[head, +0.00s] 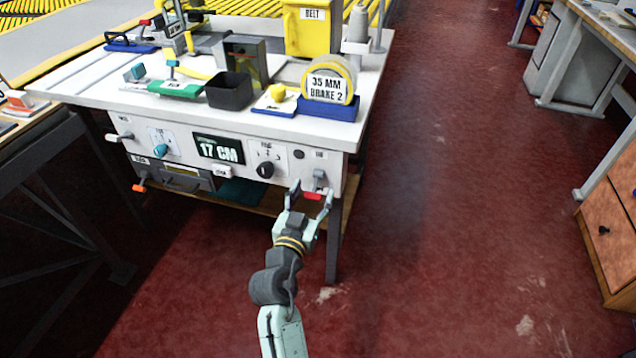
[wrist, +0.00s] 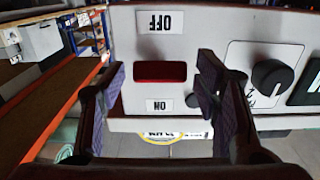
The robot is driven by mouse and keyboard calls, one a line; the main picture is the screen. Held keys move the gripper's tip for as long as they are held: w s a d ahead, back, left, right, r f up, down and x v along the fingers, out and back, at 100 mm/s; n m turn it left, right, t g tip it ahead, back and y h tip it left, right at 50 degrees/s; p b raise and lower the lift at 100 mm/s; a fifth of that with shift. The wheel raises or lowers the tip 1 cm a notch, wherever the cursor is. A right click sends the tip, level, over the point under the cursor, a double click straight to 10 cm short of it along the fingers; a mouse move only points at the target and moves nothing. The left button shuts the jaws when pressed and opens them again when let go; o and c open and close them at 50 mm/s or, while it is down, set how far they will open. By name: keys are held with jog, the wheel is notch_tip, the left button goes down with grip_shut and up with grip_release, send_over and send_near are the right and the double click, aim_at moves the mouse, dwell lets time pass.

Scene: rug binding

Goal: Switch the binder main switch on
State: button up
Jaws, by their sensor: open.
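The main switch is at the right end of the machine's front panel. Its red handle (head: 313,196) shows with a grey part (head: 319,178) above it in the head view. In the wrist view, which is upside down, the red handle (wrist: 160,71) lies between an OFF label (wrist: 160,22) and an ON label (wrist: 159,105). My gripper (head: 310,193) is open and close to the switch. In the wrist view its fingers (wrist: 162,85) stand on either side of the red handle, with gaps showing. Whether a fingertip touches the panel is unclear.
A black rotary knob (head: 265,170) and a 17 CM display (head: 219,149) are left of the switch. The white tabletop (head: 352,128) overhangs the panel and carries a tape roll (head: 330,82). Open red floor (head: 450,200) lies to the right.

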jog(key=shift+w, duration=0.3)
jog(key=shift+c, duration=0.4)
jog(key=c, duration=1.1)
jog(key=shift+r, duration=0.15)
